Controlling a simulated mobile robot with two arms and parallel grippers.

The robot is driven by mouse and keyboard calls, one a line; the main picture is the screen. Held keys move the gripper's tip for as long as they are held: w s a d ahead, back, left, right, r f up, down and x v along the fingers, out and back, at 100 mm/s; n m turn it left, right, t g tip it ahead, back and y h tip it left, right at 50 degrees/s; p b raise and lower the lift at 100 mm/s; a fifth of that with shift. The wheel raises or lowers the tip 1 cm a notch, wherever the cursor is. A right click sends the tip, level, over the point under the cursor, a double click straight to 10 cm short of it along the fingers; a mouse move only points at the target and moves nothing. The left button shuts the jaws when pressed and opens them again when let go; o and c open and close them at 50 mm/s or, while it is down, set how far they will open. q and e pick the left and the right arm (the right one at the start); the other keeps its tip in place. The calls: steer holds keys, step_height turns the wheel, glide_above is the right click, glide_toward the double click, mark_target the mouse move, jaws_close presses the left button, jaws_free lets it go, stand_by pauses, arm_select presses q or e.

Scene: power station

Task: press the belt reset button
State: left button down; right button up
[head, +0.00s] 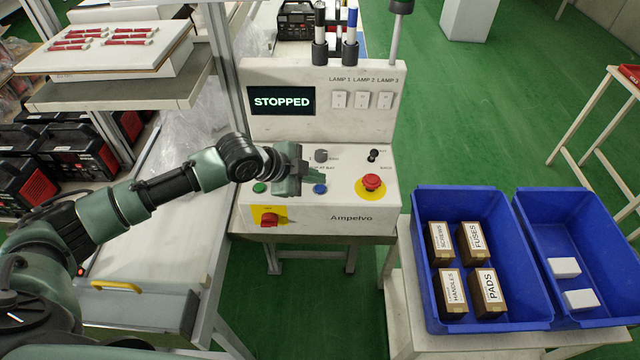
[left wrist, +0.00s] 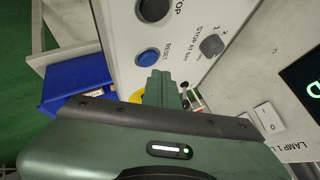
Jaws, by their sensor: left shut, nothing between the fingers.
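The control box (head: 330,212) stands at the end of the belt, with a screen (head: 283,101) that reads STOPPED. The blue button (head: 320,188) sits on its sloped panel; in the left wrist view the blue button (left wrist: 148,57) has the label RESET beside it. My left gripper (head: 290,180) is shut and empty over the panel, just left of the blue button in the head view. In the left wrist view its shut fingertips (left wrist: 160,78) are close to the blue button; I cannot tell whether they touch it. My right gripper is not in view.
The panel also carries a green button (head: 259,187), a red mushroom button (head: 371,182), a dark knob (head: 321,155) and a red switch (head: 269,219). A black button (left wrist: 153,8) shows beside the blue one. Blue bins (head: 424,292) stand to the right.

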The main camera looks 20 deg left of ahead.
mark_target(317, 190)
arm_select(q)
step_height(317, 190, up, 5)
steer(key=p, duration=0.5)
stand_by(0.5)
steer(key=shift+d, duration=0.1)
stand_by(0.3)
